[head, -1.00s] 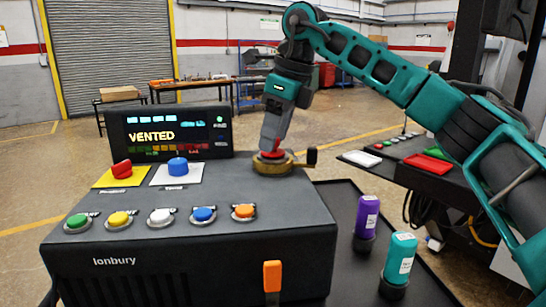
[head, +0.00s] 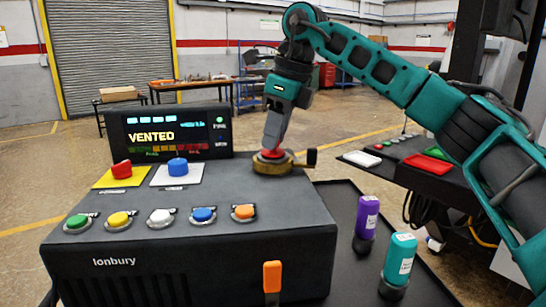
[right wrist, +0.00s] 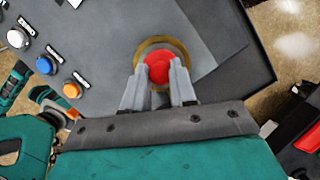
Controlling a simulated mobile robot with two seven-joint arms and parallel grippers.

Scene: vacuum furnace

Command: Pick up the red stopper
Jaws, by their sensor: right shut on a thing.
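The red stopper (head: 271,154) sits in the round brass port (head: 273,165) on top of the black furnace box, at its back right corner. In the right wrist view the stopper (right wrist: 158,68) is a red disc inside the brass ring (right wrist: 178,47). My right gripper (head: 272,148) points down at it from above and is shut on it, one finger on each side. The stopper's lower part is hidden in the port. My left gripper is not in view.
The furnace top (head: 200,192) carries a red knob (head: 122,169), a blue knob (head: 178,167) and a row of coloured buttons. A display reading VENTED (head: 165,130) stands behind. Purple (head: 367,216) and teal (head: 400,258) bottles stand on the black tray at right.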

